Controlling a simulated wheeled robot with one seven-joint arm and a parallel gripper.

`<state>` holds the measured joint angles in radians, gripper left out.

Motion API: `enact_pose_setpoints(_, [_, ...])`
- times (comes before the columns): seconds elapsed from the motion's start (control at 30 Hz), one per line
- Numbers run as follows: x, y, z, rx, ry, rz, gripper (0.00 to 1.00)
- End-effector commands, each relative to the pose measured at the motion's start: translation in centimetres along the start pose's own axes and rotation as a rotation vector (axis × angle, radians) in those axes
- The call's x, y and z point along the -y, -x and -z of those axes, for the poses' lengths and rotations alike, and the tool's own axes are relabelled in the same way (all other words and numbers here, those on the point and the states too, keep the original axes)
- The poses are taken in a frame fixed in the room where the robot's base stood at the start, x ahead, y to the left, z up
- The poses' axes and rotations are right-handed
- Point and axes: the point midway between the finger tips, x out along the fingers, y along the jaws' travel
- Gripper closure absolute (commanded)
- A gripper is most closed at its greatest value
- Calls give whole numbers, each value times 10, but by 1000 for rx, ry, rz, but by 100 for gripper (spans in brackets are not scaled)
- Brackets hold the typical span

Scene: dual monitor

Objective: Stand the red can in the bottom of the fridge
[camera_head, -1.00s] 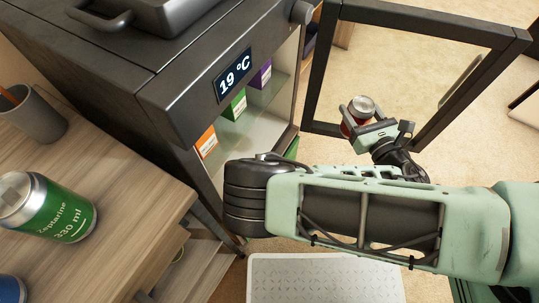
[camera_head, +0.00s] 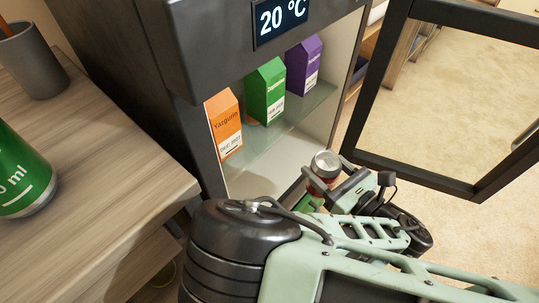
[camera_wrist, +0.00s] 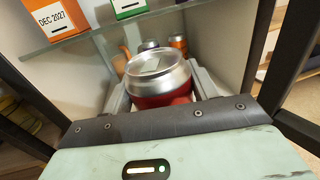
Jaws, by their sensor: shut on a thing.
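The red can (camera_head: 321,174) with a silver top is held upright in my gripper (camera_head: 322,183), at the open front of the fridge. In the wrist view the can (camera_wrist: 158,85) sits between the two fingers (camera_wrist: 160,92), and its silver lid faces the camera. The fridge (camera_head: 340,100) stands open, with a "20 °C" display on its upper front. A glass shelf (camera_head: 290,118) crosses its inside. My arm hides part of the fridge bottom in the head view.
Orange (camera_head: 224,122), green (camera_head: 265,91) and purple (camera_head: 303,65) cartons stand on the glass shelf. The dark-framed fridge door (camera_head: 375,85) is swung open at the right. A wooden counter (camera_head: 110,165) at the left holds a green can (camera_head: 22,175) and a grey cup (camera_head: 35,62).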

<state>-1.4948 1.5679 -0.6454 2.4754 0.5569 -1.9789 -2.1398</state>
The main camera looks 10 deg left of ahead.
Motion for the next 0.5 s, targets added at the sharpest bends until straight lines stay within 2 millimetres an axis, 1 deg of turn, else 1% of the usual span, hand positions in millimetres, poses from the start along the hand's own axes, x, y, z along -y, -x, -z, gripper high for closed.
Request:
enact_pose_setpoints(0.03, [-4, -15, -2, 11, -7, -3, 75])
enact_pose_setpoints(0.1, [-8, -32, 0, 9, -3, -6, 75])
enact_pose_setpoints(0.5, [-27, -129, 0, 6, -1, -5, 75])
